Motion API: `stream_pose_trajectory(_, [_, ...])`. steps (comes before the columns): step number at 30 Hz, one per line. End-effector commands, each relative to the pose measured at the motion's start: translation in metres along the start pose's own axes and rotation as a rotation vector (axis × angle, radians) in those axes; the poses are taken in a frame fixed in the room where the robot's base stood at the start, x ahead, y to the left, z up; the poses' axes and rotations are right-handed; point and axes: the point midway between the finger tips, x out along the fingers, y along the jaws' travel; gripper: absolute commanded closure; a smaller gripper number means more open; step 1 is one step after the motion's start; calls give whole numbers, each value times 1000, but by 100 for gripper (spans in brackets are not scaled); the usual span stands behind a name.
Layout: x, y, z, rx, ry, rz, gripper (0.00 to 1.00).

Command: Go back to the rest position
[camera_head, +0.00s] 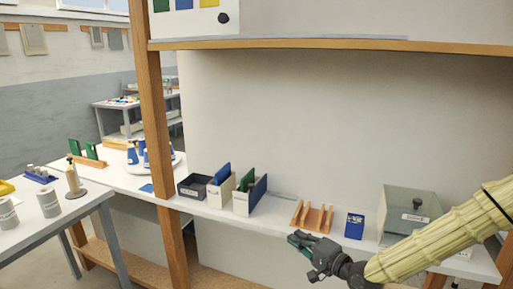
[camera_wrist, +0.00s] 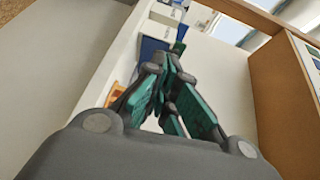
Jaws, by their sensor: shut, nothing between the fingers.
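My gripper (camera_head: 302,242) is at the front edge of the white workbench, below and in front of a small wooden rack. Its dark fingers with green pads are shut with nothing between them. In the wrist view my gripper (camera_wrist: 165,68) fills the middle, its fingertips meeting and pointing towards the bench's bins. My arm, in a yellowish ribbed sleeve, comes in from the right in the head view.
The wooden rack (camera_head: 311,217), a blue card (camera_head: 354,226) and a grey-green box (camera_head: 410,212) stand on the bench near my arm. Bins with blue and green panels (camera_head: 241,201) and a dark tray (camera_head: 194,186) stand left. A wooden post (camera_head: 152,100) and shelf (camera_head: 330,44) frame the bench.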

Motion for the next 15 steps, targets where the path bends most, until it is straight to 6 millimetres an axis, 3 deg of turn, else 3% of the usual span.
stream_pose_trajectory(8, [-9,62,28,-52,-17,146,100])
stream_pose_trajectory(11, [-17,93,41,-81,-27,220,100])
stream_pose_trajectory(15, [-40,152,67,-143,-57,368,100])
